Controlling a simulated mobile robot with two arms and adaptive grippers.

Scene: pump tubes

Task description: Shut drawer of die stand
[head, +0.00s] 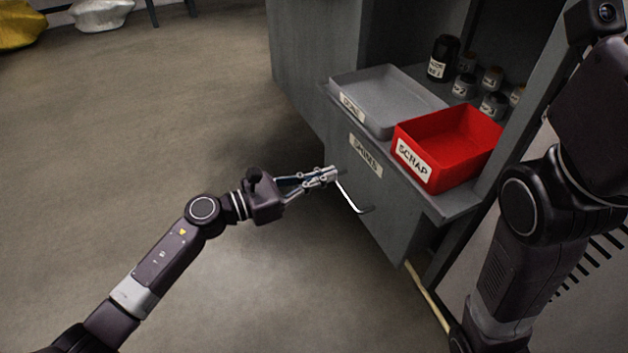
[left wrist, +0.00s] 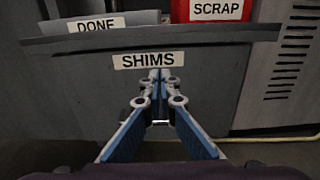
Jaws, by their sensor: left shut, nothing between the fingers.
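The grey die stand (head: 305,95) stands at the upper right of the head view. Its drawer front (head: 375,215) carries a SHIMS label (head: 366,155) and a pale bar handle (head: 352,197). No open gap or drawer inside shows. My left gripper (head: 331,175) is shut and empty, its fingertips at the upper left end of the handle in the picture; I cannot tell if they touch it. In the left wrist view the closed fingertips (left wrist: 160,76) point at the drawer front just below the SHIMS label (left wrist: 148,60). The fingers hide most of the handle there.
On the ledge above the drawer sit a grey DONE tray (head: 385,95) and a red SCRAP bin (head: 450,145). Several small jars and a dark bottle (head: 442,58) stand behind. My right arm fills the right side.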

